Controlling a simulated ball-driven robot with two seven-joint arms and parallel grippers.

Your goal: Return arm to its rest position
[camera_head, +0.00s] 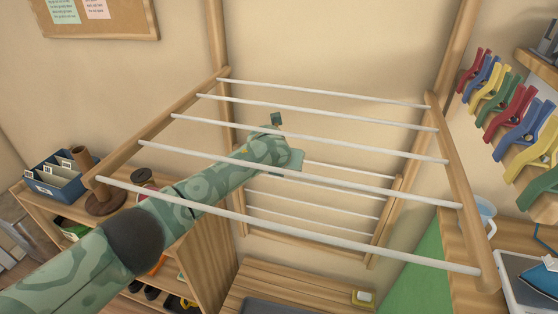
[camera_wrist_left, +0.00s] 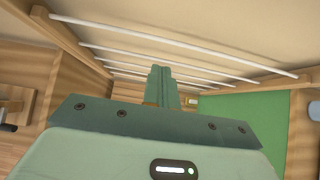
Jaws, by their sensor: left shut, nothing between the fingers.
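My left arm, patterned in green, comes in from the lower left in the head view and reaches under the drying rack (camera_head: 330,190). My left gripper (camera_head: 277,119) is at its far end, close to the white rods and mostly hidden behind my own wrist. In the left wrist view the fingers of my left gripper (camera_wrist_left: 160,87) are together, with nothing held. The rack's white rods (camera_wrist_left: 170,43) pass above and beyond them there. My right gripper is in neither view.
Colored clothespins (camera_head: 512,110) line the right wall. A wooden bench (camera_head: 300,285) lies below. A green panel (camera_wrist_left: 245,120) stands at the right.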

